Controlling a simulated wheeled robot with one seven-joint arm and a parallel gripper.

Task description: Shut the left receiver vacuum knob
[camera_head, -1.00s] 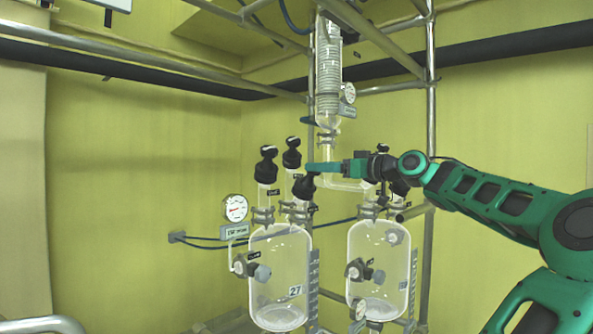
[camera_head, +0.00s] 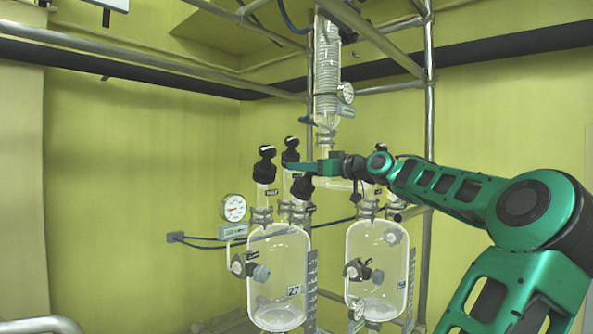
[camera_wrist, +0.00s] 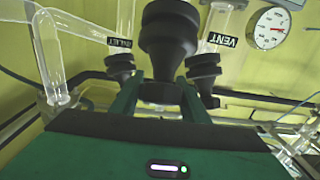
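The left receiver (camera_head: 279,275) is a clear glass vessel labelled 27, with several black knobs on its top necks. In the head view these are a left knob (camera_head: 265,165), a back knob (camera_head: 290,152) and a front knob (camera_head: 303,187). I cannot read which is the vacuum knob there. My gripper (camera_head: 292,166) points left, among the back and front knobs. In the wrist view my gripper (camera_wrist: 160,88) has its two green fingers apart, with a large black knob (camera_wrist: 168,40) between and above them. Contact is not clear. A knob by the VENT label (camera_wrist: 203,68) stands right of it.
A round gauge (camera_head: 233,208) hangs left of the receiver. A second glass receiver (camera_head: 376,265) stands to the right, below my arm. A glass condenser column (camera_head: 327,75) and metal frame poles (camera_head: 429,130) stand close by. The left wall side is clear.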

